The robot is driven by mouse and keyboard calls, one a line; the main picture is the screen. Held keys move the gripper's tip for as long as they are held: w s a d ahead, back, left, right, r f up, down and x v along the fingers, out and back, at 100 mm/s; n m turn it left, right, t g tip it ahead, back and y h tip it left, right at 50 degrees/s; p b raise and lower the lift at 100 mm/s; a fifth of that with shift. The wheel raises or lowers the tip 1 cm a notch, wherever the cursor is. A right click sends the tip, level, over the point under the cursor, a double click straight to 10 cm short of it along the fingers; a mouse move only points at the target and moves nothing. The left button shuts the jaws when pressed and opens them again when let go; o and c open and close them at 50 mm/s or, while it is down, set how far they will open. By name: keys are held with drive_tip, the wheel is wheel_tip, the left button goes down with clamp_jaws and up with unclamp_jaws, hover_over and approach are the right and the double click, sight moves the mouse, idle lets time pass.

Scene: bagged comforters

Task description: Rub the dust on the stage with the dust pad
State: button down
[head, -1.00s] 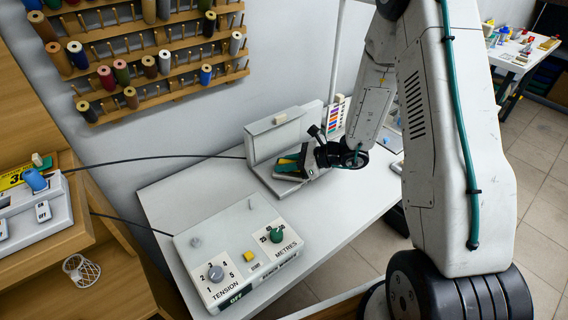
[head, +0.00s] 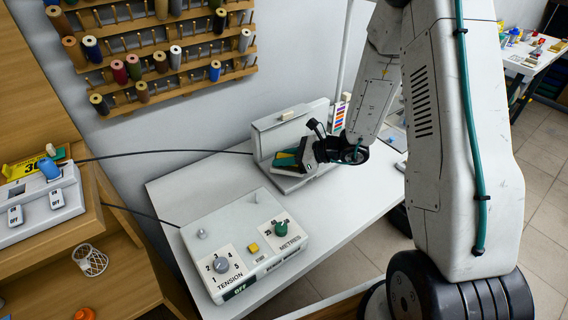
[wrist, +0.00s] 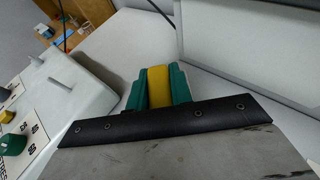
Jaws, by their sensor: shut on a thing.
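My gripper (head: 300,157) is over the low base of a pale device with an upright panel (head: 290,128), at the back of the white table. It is shut on the dust pad, seen as a yellow block (wrist: 159,86) between green sides in the wrist view. The pad's underside is hidden, so I cannot tell whether it touches the stage (head: 288,183), the device's pale base. A grey plate with a black edge (wrist: 170,122) covers the lower wrist view. I cannot make out any dust.
A white control box (head: 245,240) with tension and metres knobs stands in front on the table (head: 345,205). Cables run left to a wooden desk with a switch box (head: 45,195). A spool rack (head: 170,60) hangs on the wall. The table is bare right of the box.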

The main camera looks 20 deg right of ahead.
drive_tip(key=shift+r, duration=2.65)
drive_tip(key=shift+w+a, duration=0.1)
drive_tip(key=shift+a, duration=0.05)
